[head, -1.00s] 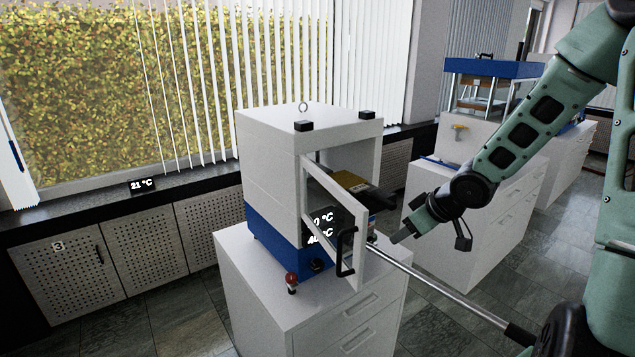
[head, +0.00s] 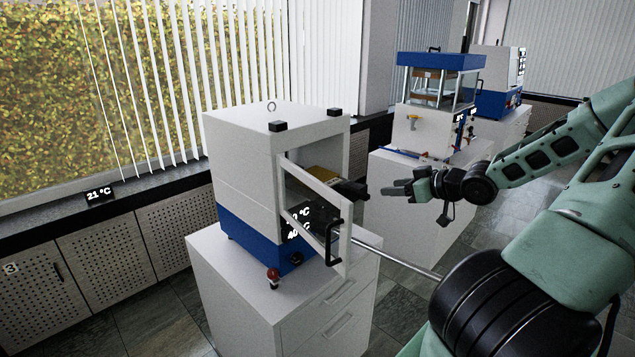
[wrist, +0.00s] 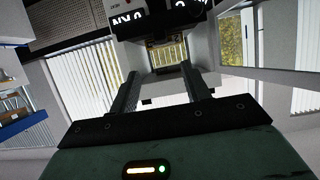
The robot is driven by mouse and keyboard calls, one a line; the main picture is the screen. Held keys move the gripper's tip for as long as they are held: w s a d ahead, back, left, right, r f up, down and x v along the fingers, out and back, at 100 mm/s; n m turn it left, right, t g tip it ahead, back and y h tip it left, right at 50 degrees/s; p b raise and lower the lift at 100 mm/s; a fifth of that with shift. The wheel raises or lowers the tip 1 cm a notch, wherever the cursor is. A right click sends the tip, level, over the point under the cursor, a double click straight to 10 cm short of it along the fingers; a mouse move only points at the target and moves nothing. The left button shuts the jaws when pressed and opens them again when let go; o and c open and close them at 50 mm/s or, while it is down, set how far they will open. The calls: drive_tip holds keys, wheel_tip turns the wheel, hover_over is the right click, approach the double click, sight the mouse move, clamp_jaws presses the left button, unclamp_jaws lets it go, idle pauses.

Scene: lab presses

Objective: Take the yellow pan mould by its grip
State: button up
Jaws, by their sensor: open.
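The yellow pan mould (head: 322,178) sits inside the chamber of the white and blue press, partly hidden by the open door frame. Its dark grip (head: 352,190) sticks out of the chamber on the right. My gripper (head: 391,188) is just right of the grip's end, at about the same height in the head view, with a small gap between. The jaws are open and empty. In the wrist view, the two fingers (wrist: 160,72) stand apart and point at the chamber opening.
The press (head: 245,165) stands on a white cabinet (head: 260,305). Its framed door (head: 313,200) is swung open in front of the chamber, with a black handle (head: 330,247). Another press (head: 440,62) stands farther back.

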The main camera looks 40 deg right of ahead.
drive_tip(key=b, duration=0.1)
approach(353, 189)
drive_tip(key=x, duration=0.4)
drive_tip(key=shift+d+f, duration=0.15)
drive_tip(key=shift+d, duration=0.05)
drive_tip(key=x, duration=0.1)
drive_tip(key=p+x, duration=0.1)
drive_tip(key=x, duration=0.1)
drive_tip(key=p+x, duration=0.1)
drive_tip(key=x, duration=0.1)
drive_tip(key=shift+a, duration=0.3)
drive_tip(key=shift+w, duration=0.2)
clamp_jaws()
